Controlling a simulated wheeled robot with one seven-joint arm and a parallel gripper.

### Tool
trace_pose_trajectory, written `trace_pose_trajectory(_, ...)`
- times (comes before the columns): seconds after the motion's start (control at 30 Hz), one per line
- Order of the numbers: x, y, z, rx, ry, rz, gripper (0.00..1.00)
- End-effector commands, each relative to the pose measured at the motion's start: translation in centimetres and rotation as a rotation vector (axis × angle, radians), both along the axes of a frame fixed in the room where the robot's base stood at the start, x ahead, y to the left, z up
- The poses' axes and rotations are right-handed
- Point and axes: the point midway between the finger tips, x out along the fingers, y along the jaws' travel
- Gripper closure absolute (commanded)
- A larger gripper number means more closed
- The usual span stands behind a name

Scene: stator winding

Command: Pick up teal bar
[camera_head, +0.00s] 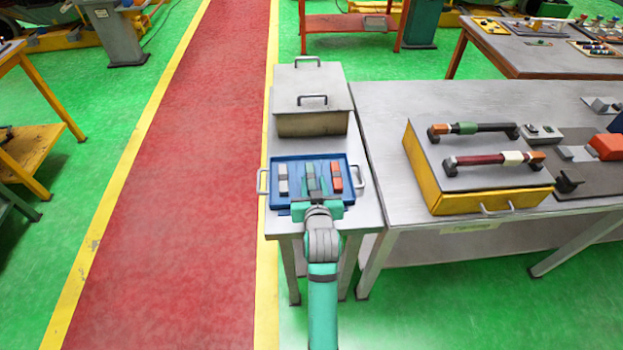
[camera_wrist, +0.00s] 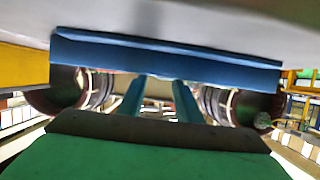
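A blue tray (camera_head: 274,190) with side handles stands on the small grey table. In its middle lies a teal-green bar (camera_head: 310,169), partly covered by my gripper. My gripper (camera_head: 317,188) is at the tray's near edge, reaching in over the middle. In the wrist view my gripper's two teal fingers (camera_wrist: 158,92) stand apart, with no bar seen between them. A blue edge (camera_wrist: 165,58), which looks like the tray, crosses above the fingertips. Whether the fingers touch the bar cannot be told.
A grey-white bar (camera_head: 282,178) lies left in the tray and a red-and-grey bar (camera_head: 336,177) right. A lidded metal box (camera_head: 312,122) stands behind the tray. A larger table (camera_head: 380,120) at right holds a yellow case (camera_head: 480,202) with two handle-like bars.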

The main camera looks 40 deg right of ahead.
Motion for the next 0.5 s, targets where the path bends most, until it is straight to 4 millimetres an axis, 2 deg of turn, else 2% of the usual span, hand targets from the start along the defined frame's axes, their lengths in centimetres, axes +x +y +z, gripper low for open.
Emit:
trace_pose_trajectory(0.23, 2.9, -1.4, -1.1, -0.002, 0.0, 0.005, 0.69)
trace_pose_trajectory(0.5, 3.5, -1.9, -1.4, -0.001, -0.002, 0.002, 0.69)
